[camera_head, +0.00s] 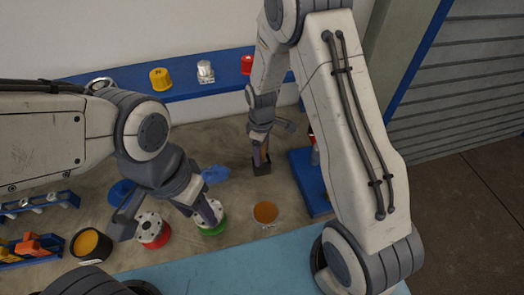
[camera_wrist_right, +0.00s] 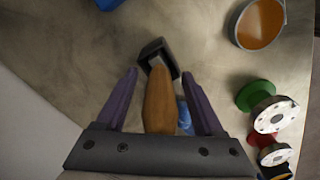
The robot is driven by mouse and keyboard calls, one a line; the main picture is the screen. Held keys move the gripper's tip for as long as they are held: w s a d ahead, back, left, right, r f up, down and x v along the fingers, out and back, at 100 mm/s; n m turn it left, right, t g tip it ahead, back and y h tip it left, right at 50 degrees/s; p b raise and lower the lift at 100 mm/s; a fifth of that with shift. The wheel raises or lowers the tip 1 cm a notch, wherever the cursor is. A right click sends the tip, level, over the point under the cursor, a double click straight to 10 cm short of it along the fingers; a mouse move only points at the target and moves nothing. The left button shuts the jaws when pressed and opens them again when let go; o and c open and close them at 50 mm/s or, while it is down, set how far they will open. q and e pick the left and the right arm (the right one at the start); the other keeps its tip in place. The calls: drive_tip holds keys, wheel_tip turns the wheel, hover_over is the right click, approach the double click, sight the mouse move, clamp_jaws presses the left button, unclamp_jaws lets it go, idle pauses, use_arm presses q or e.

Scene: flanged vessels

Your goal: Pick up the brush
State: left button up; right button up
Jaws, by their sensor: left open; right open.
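The brush (camera_wrist_right: 160,100) shows in the right wrist view as an orange-brown handle with a light grey piece and a dark square part (camera_wrist_right: 152,48) at its far end. I cannot tell if that dark part is a holder or the brush's own head. My right gripper (camera_wrist_right: 159,75) is open, its purple fingers on either side of the handle with gaps visible. In the head view the right gripper (camera_head: 260,150) is over the dark part (camera_head: 261,169), and the arm partly hides the brush. My left gripper (camera_head: 165,218) is open over the flanged vessels.
A red flanged vessel (camera_head: 152,232) and a green one (camera_head: 212,230) stand by my left gripper. A cup of orange contents (camera_head: 265,213) is nearby. Blue pieces (camera_head: 215,174) lie left of the brush. A blue stand (camera_head: 308,185) is on the right, a blue shelf (camera_head: 205,83) behind.

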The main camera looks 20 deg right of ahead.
drive_tip(key=shift+f, duration=0.25)
clamp_jaws()
wheel_tip(320, 180, up, 9)
drive_tip(key=shift+w+f+b, duration=0.1)
drive_tip(key=shift+b, duration=0.95)
drive_tip(key=shift+r, duration=0.65)
